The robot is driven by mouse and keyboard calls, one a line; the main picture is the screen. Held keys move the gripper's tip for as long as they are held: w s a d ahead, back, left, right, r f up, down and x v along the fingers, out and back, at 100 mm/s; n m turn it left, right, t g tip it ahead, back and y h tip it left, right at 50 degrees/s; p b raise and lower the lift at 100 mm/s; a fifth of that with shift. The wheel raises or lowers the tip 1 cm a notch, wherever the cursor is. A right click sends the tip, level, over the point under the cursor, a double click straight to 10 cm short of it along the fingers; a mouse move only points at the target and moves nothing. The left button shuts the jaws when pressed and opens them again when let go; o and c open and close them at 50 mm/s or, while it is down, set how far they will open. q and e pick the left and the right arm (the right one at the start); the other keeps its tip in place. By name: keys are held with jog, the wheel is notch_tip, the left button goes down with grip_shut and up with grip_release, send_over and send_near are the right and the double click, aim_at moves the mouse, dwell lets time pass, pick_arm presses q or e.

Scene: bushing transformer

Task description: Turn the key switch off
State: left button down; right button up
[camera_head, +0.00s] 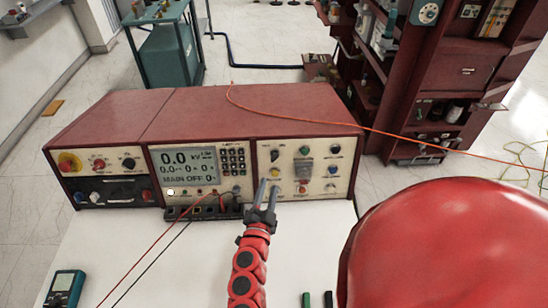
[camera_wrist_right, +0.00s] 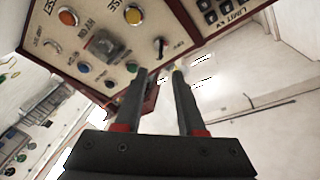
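The red control cabinet (camera_head: 250,112) stands on the white table, its right-hand panel (camera_head: 288,193) full of buttons and switches. A small black switch (camera_head: 274,155) at that panel's upper left looks like the key switch; it also shows in the right wrist view (camera_wrist_right: 160,46), just beyond my fingertips. I cannot read its position. My right gripper (camera_head: 268,186) is before the panel's lower left, below the switch. Its two fingers are apart with nothing between them, as the right wrist view (camera_wrist_right: 162,78) shows. My left gripper is not in view.
A covered button (camera_head: 304,170) and a yellow button (camera_head: 277,172) sit close to the switch. Red and black leads run from sockets left of my gripper. A teal meter (camera_head: 65,288) lies at the table's front left.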

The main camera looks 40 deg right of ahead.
aim_at(275, 160)
jog(key=p+x, duration=0.2)
jog(key=x, duration=0.9)
jog(key=shift+w+a+r, duration=0.1)
jog(key=shift+w+d, duration=0.35)
jog(key=shift+d, duration=0.2)
grip_shut()
